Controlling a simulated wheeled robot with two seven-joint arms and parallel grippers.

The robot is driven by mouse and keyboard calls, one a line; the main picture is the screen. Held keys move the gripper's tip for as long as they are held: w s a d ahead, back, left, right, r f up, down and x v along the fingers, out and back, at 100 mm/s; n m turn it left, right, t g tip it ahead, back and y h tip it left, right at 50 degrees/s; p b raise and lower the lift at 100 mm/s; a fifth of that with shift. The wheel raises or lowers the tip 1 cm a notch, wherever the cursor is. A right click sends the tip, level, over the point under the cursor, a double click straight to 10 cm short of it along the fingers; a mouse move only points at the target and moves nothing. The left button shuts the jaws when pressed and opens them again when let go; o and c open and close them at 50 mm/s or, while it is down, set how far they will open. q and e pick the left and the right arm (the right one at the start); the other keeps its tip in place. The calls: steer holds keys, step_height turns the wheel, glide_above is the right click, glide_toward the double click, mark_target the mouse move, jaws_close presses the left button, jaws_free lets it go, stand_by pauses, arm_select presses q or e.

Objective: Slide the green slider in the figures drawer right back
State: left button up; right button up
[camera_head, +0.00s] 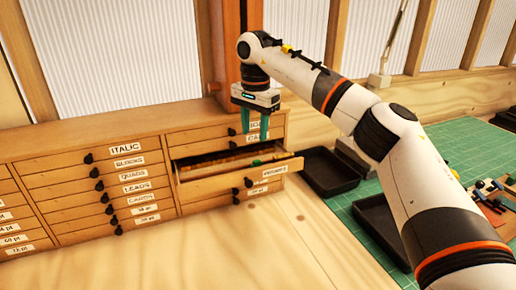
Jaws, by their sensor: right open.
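The figures drawer (220,186) is pulled out of the wooden cabinet in the middle of the view; its white label is too small to read clearly. Inside it, near the right end, a small green piece (257,162) shows, which looks like the green slider. Yellowish contents lie along the drawer to its left. My right gripper (255,134) points down above the right part of the drawer, its teal fingers open and apart, with nothing visible between them. The fingers appear above the slider, not touching it. My left gripper is not in view.
The cabinet (90,138) has several shut, labelled drawers with black knobs. Black trays (328,172) lie on a green cutting mat (455,150) at the right, with small tools at the far right. The wooden bench (270,245) in front is clear.

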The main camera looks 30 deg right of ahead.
mark_target(257, 161)
steer(key=s+d+r+n+t+b, duration=0.15)
steer(key=s+n+t, duration=0.25)
steer(key=n, duration=0.8)
steer(key=p+x, duration=0.2)
steer(key=x, duration=1)
steer(key=shift+s+f+p, duration=0.15)
steer(key=shift+p, duration=0.2)
steer(key=shift+a, duration=0.15)
jaws_close()
